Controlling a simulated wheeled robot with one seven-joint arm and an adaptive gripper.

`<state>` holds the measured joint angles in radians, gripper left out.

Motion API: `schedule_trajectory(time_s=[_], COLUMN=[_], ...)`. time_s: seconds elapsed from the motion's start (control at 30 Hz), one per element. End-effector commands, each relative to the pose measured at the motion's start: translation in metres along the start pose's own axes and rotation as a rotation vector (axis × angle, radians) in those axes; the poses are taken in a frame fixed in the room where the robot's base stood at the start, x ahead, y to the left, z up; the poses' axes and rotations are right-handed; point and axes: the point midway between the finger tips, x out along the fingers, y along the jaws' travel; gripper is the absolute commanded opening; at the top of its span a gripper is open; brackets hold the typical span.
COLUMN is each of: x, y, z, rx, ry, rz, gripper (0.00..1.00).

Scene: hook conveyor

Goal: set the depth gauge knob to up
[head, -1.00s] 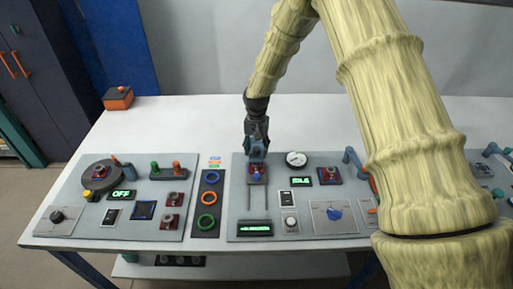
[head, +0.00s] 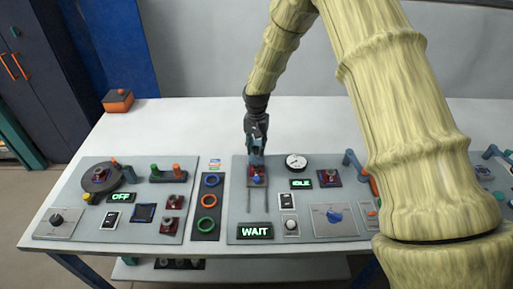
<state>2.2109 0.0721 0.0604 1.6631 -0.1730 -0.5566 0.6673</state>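My gripper (head: 256,160) points down over the middle panel (head: 240,205), at a small dark red block (head: 257,174) with a blue part, above two vertical slots. I cannot tell whether the fingers touch the block or whether they are open or shut. No label reading "depth gauge" is legible. Knobs in view are a blue knob (head: 335,217) on a grey plate at the middle panel's lower right, a small pale knob (head: 291,225) left of it, and a black knob (head: 57,219) on the left panel. A round white dial (head: 296,161) sits right of my gripper.
A display reads WAIT (head: 255,231), another IDLE (head: 301,184), and one on the left panel OFF (head: 121,197). Coloured rings (head: 209,199) stand between the panels. My arm hides part of the right side.

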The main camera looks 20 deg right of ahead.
Motion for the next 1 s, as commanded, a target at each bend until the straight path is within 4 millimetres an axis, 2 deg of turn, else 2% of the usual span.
schedule_trajectory(time_s=[0.03,0.1,0.37,0.53,0.67,1.0], x=[-0.002,-0.002,-0.001,-0.009,-0.026,-0.087], y=[-0.001,-0.001,0.0,0.0,0.0,0.0], z=[-0.001,-0.001,-0.001,-0.001,-0.001,-0.001], rx=[0.0,0.0,0.0,0.0,-0.001,0.0], ry=[0.002,0.002,0.001,0.002,0.004,0.004], rz=[-0.002,-0.001,-0.001,-0.001,-0.001,-0.001], gripper=[0.39,0.49,0.49,0.49,0.49,0.49])
